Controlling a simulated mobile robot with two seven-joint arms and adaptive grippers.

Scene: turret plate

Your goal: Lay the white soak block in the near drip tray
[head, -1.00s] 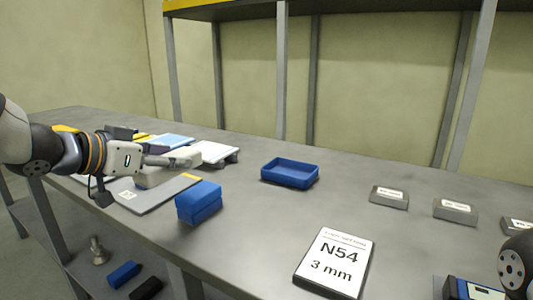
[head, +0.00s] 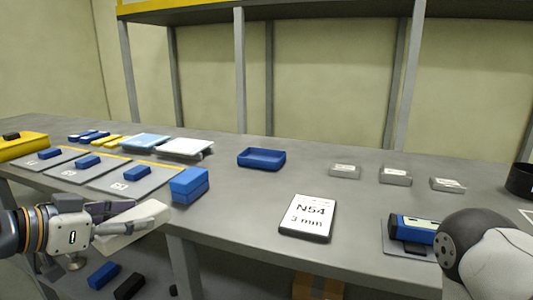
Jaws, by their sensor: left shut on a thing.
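The white soak block (head: 122,237) is a pale, long block at the lower left of the head view. My left gripper (head: 142,216) is shut on it, and the fingers hide part of its top. It is held clear, in front of the bench's near edge in the picture. A blue open tray (head: 262,166) with low walls stands on the middle of the bench, apart from the gripper and looking empty. I cannot tell whether it is the near drip tray. My right arm shows at the lower right, but its gripper does not.
Grey plates (head: 130,181) with small blue blocks lie behind my left gripper. An N54 sign (head: 308,218) lies at front middle. Several grey labelled blocks (head: 395,176) stand at right. The bench around the blue tray is clear.

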